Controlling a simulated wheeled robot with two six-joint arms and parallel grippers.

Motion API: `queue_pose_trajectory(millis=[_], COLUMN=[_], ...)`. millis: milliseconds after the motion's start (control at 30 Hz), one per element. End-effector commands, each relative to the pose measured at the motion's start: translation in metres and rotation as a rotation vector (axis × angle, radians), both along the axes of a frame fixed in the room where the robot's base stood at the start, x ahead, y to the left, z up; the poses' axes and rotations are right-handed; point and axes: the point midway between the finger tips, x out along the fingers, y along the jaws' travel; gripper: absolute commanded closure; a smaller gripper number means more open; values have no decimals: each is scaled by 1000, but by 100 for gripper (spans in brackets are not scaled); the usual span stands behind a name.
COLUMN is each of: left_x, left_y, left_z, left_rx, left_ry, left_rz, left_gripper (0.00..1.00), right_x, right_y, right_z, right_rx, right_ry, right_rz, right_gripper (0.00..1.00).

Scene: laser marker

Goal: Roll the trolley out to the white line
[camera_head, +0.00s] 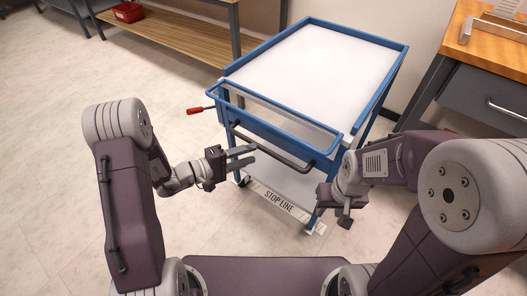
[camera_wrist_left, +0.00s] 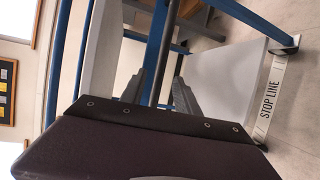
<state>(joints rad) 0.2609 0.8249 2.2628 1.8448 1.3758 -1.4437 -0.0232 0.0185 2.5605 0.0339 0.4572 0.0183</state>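The blue trolley (camera_head: 310,75) with a white top stands ahead of me, its dark push handle (camera_head: 275,153) on the near side. A red-gripped lever (camera_head: 200,109) sticks out at its left. The white line (camera_head: 279,201), marked STOP LINE, lies on the floor at the trolley's near end; it also shows in the left wrist view (camera_wrist_left: 269,92). My left gripper (camera_head: 252,154) is open, its fingertips close to the handle's left part; contact is unclear. In the left wrist view the handle (camera_wrist_left: 160,60) appears between the fingers. My right gripper (camera_head: 344,219) is near the trolley's near right leg, away from the handle; its finger opening is unclear.
A wooden-topped workbench (camera_head: 490,50) with a drawer stands close to the trolley on the right. A shelf unit (camera_head: 180,38) with a red bin (camera_head: 129,12) stands behind on the left. The tiled floor at left is clear.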

Motion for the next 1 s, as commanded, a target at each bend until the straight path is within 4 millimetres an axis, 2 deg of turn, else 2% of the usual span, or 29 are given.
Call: queue_pose_trajectory(millis=[33, 100, 300, 633, 767, 1000], left_x=[5, 13, 28, 32, 32, 31], left_y=[-11, -24, -48, -53, -53, -53], left_z=[-6, -9, -12, -11, -11, -11], left_rx=[0, 1, 0, 0, 0, 0], left_ry=[-1, -2, -1, 1, 1, 2], left_rz=[-7, -6, -3, -1, -1, -2], left_gripper=[62, 62, 62, 62, 98, 100], right_x=[0, 0, 0, 0, 0, 0], right_y=[0, 0, 0, 0, 0, 0], right_z=[-8, -13, -21, -21, -21, -21], right_rx=[0, 0, 0, 0, -1, -1], right_ry=[0, 1, 1, 1, 2, 2], right_rz=[0, 0, 1, 1, 1, 1], right_gripper=[63, 63, 63, 63, 63, 63])
